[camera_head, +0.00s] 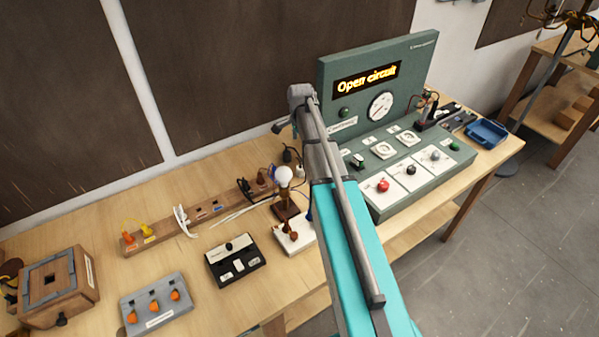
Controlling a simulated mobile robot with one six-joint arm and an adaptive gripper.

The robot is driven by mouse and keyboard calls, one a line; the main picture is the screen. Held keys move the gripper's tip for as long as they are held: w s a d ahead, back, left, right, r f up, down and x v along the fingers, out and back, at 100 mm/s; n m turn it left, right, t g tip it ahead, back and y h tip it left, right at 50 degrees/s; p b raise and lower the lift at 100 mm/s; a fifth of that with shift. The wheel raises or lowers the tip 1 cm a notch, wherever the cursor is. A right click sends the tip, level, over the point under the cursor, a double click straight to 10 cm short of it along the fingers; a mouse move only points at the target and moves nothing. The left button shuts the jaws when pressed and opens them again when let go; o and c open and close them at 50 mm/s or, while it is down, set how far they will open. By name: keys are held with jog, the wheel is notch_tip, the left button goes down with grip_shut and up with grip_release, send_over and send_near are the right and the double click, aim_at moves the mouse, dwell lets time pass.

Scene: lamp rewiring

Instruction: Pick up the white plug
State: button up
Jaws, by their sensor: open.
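A white plug (181,218) with a white cord stands at the long wooden strip on the table, left of the middle. It sits between the orange and yellow plugs and a row of small labelled slots. I cannot tell whether its pins are in the strip. My gripper (281,127) shows small and dark at the far end of my arm, in front of the dark wall panel in the picture. It is open, and I see nothing in it. It appears well above and to the right of the plug.
Orange and yellow plugs (137,232) stand left on the wooden strip (160,236). A bulb (283,176), a black switch box (235,262) and a grey box (155,303) are nearby. A green panel (410,65) reading "Open circuit" stands right. A wooden box (58,288) sits left.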

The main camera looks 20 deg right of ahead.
aim_at(300, 167)
jog(key=shift+f+b, duration=4.1)
jog(key=shift+f, duration=0.1)
jog(key=shift+f, duration=0.1)
jog(key=shift+w+f+b, duration=0.15)
jog(key=shift+f+b, duration=2.35)
jog(key=shift+b, duration=0.1)
jog(key=c, duration=1.3)
jog(key=shift+o, duration=0.2)
jog(key=shift+r, duration=0.25)
